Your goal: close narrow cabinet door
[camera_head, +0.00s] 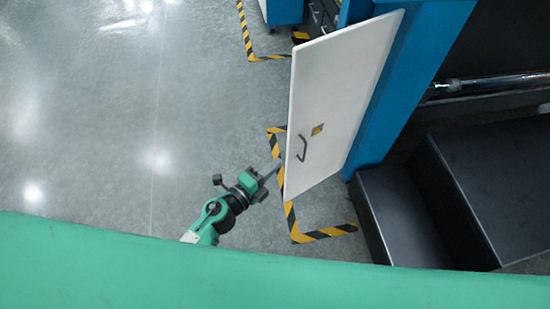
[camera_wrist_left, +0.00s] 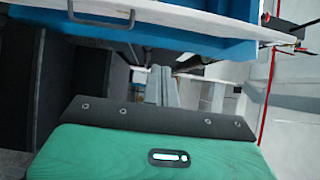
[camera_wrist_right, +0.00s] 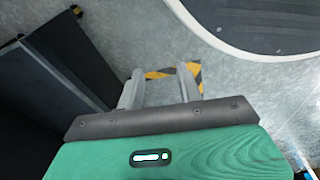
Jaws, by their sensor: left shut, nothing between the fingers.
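The narrow cabinet door (camera_head: 340,85) is a white panel that stands open from the blue machine cabinet (camera_head: 410,85). It has a dark handle (camera_head: 302,148) and a small yellow label near its free edge. My left gripper (camera_head: 277,164) is shut and empty, with its tips close to the door's lower free edge; I cannot tell if they touch. In the left wrist view the shut fingers (camera_wrist_left: 162,85) show below a white panel with a handle (camera_wrist_left: 100,18). My right gripper (camera_wrist_right: 160,84) is open and empty above the floor; it is out of the head view.
Black step-like boxes (camera_head: 395,220) stand right of the door's lower end. Yellow-black striped tape (camera_head: 325,234) marks the floor around the door. A metal roller (camera_head: 490,82) lies at the right. The grey floor (camera_head: 100,120) on the left is clear.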

